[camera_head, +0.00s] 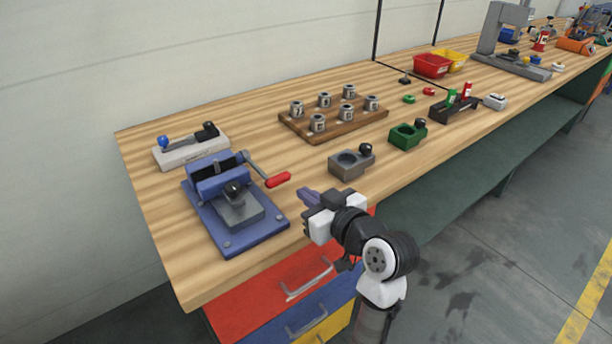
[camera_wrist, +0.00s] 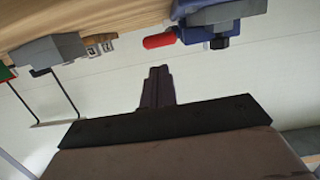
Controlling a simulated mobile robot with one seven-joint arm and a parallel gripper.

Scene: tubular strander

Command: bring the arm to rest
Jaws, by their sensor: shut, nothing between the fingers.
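In the wrist view the closed fingers (camera_wrist: 158,88) point toward the pale wall, and the bench shows upside down along the top. My arm comes up from the lower right of the head view, in front of the drawers.
The blue fixture (camera_head: 215,230) with a red-handled crank (camera_head: 278,180) stands left of my gripper. The grey block (camera_head: 350,163) and a green block (camera_head: 407,136) stand beyond it. A wooden rack (camera_head: 340,127) holds several metal cups. Coloured drawers (camera_head: 290,285) lie below. Open floor is at right.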

